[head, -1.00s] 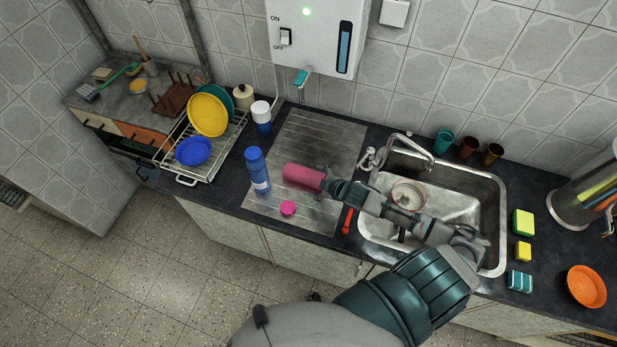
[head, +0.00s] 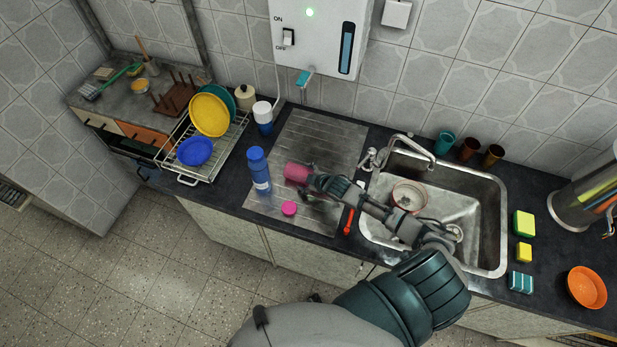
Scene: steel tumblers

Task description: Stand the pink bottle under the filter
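The pink bottle (head: 297,173) appears to lie on its side on the ridged steel drainboard (head: 320,140), its right part hidden by my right gripper. My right gripper (head: 316,188) reaches in from the right, at the bottle's right end. A dark finger shows beside the bottle's near side; whether the fingers are closed on it I cannot tell. The filter (head: 318,35) is a white wall box with a green light and an on/off switch. Its teal spout (head: 304,78) hangs above the back of the drainboard. My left gripper is not in view.
A blue bottle (head: 258,172) stands just left of the pink one. A pink cap (head: 289,208) lies in front, and a red object (head: 349,221) at the drainboard's right edge. The sink (head: 487,215) is right, a dish rack (head: 190,180) left. The drainboard's back is clear.

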